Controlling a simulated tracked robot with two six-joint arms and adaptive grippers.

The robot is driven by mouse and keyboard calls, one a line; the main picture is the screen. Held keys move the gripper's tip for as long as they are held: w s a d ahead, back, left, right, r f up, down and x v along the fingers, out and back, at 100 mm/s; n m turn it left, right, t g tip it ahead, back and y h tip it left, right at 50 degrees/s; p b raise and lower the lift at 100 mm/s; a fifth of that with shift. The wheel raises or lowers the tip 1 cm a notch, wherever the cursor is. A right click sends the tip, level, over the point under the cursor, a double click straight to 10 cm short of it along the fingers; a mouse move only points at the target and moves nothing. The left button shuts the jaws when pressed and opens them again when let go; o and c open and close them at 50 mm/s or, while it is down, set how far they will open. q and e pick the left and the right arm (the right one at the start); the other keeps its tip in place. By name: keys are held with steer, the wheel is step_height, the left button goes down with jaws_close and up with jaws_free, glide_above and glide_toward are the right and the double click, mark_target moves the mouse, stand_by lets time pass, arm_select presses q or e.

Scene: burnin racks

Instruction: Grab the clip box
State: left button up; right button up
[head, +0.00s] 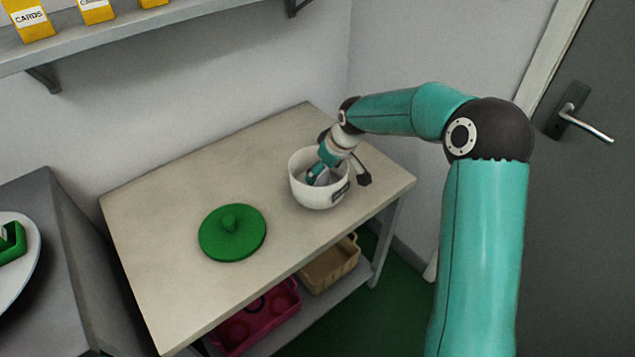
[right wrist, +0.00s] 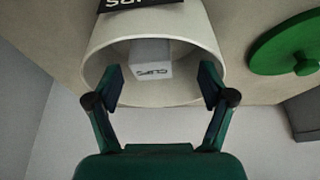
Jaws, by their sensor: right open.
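The clip box (right wrist: 151,58) is a small white box with dark lettering that appears upside down in the right wrist view. It sits inside a white pot (right wrist: 101,68), which also stands on the table in the head view (head: 318,198). My right gripper (right wrist: 161,83) is open, with one finger on each side of the box and the tips at the pot's mouth. I see gaps between the fingers and the box. In the head view my right gripper (head: 322,174) reaches into the pot from above and largely hides the box. My left gripper is not in view.
A green lid (head: 232,233) with a knob lies on the table (head: 180,205) left of the pot. A pink crate (head: 257,315) and a tan basket (head: 328,267) are on the shelf below. Yellow card boxes (head: 97,10) stand on the wall shelf.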

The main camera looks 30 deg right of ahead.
mark_target(320, 176)
steer(key=shift+p+x, duration=0.4)
steer(key=shift+x, duration=2.3)
steer(key=shift+a, duration=0.15)
steer(key=c, duration=1.3)
